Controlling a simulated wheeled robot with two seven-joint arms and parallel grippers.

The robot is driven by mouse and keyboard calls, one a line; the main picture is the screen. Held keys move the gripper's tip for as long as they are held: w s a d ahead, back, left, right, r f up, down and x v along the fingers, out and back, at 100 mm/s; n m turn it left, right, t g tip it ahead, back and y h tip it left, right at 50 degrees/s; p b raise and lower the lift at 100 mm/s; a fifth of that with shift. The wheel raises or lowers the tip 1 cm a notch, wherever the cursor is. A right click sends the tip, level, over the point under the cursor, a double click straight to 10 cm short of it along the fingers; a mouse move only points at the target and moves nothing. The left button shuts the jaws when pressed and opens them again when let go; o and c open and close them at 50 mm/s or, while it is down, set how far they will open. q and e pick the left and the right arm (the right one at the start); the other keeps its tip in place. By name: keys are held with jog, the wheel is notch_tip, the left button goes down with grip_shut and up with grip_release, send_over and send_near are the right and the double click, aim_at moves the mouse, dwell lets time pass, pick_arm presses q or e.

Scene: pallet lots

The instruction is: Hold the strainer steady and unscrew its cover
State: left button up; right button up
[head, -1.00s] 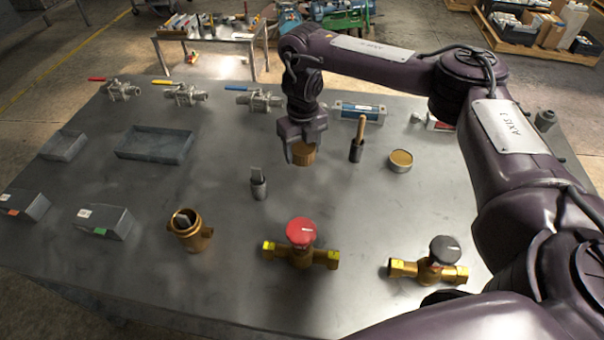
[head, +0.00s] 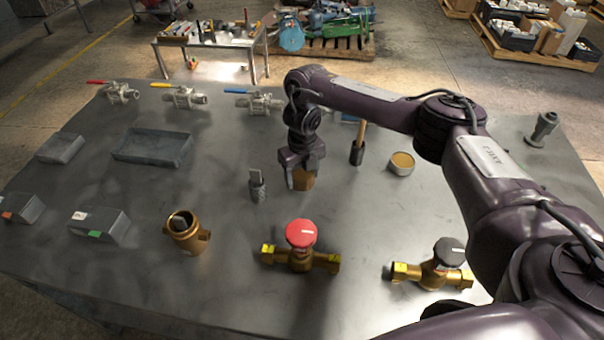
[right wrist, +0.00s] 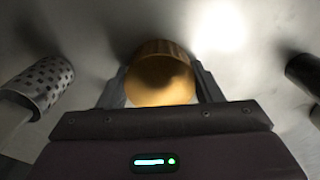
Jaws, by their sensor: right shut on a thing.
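The strainer (head: 187,235) is a brass body standing upright at the front left of the table, its round top open and something pale inside. My right gripper (head: 302,184) is shut on a round brass cover (head: 303,179) near the middle of the table, away from the strainer. In the right wrist view the cover (right wrist: 160,75) sits between both fingers of the gripper (right wrist: 160,88). I cannot tell whether the cover touches the tabletop. My left gripper is not in view.
A perforated grey cylinder (head: 257,187) stands just left of the cover. A wooden-handled brush (head: 358,148) and round tin (head: 401,163) are to its right. A red-knobbed valve (head: 300,248) lies in front, a black-knobbed valve (head: 436,272) front right. Bare table lies between strainer and cylinder.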

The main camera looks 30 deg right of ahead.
aim_at(302, 172)
jog(key=o, duration=1.1)
jog(key=shift+f, duration=0.15)
jog(key=shift+r, duration=0.45)
notch_tip(302, 172, up, 12)
jog(key=p, duration=0.3)
jog(key=shift+f, duration=0.2)
jog(key=shift+s+f, duration=0.1)
